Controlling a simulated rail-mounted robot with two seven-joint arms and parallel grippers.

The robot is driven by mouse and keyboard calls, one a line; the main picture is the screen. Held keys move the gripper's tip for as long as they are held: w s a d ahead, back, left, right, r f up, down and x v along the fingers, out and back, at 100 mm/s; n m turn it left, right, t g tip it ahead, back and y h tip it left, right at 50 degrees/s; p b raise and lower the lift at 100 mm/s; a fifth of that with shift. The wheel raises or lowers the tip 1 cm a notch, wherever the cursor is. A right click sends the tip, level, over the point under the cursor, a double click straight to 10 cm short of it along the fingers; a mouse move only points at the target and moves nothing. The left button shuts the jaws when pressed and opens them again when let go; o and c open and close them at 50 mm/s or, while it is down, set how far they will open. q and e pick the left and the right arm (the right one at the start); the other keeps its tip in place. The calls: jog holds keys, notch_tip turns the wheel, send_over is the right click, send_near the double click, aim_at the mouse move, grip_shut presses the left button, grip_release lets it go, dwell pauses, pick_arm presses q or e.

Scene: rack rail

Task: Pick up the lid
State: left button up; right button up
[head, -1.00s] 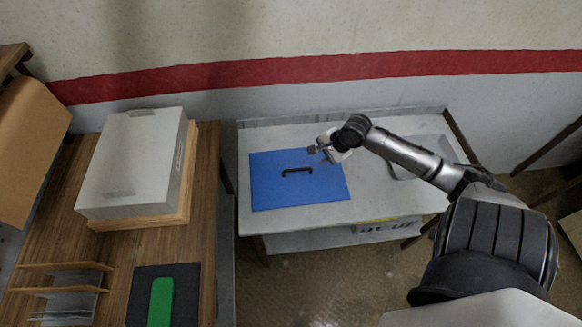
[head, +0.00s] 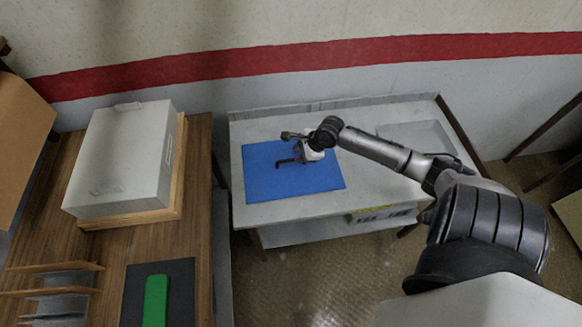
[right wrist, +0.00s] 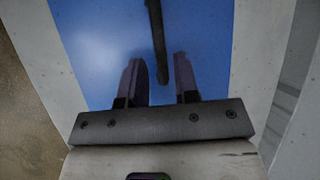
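The lid (head: 315,178) is a flat blue rectangle on the white bench, with a dark bar handle (head: 281,165) near its middle. My right gripper (head: 294,147) is over the lid, close to the handle, coming from the right. In the right wrist view the gripper (right wrist: 162,75) is open. The near end of the handle (right wrist: 157,45) shows between its two fingers, with a gap on each side. I cannot tell whether the fingers are down at handle height. In the head view the gripper hides part of the handle. My left gripper is not in view.
The white bench (head: 245,128) has a sunken basin (head: 420,133) at its right and a low back edge. A wooden table at the left holds a big white box (head: 120,160), a black mat (head: 180,285) with a green block (head: 155,300), and a rack (head: 60,295).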

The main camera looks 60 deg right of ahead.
aim_at(291, 160)
jog(key=shift+b+x, duration=0.9)
jog(key=shift+x, duration=1.85)
grip_shut()
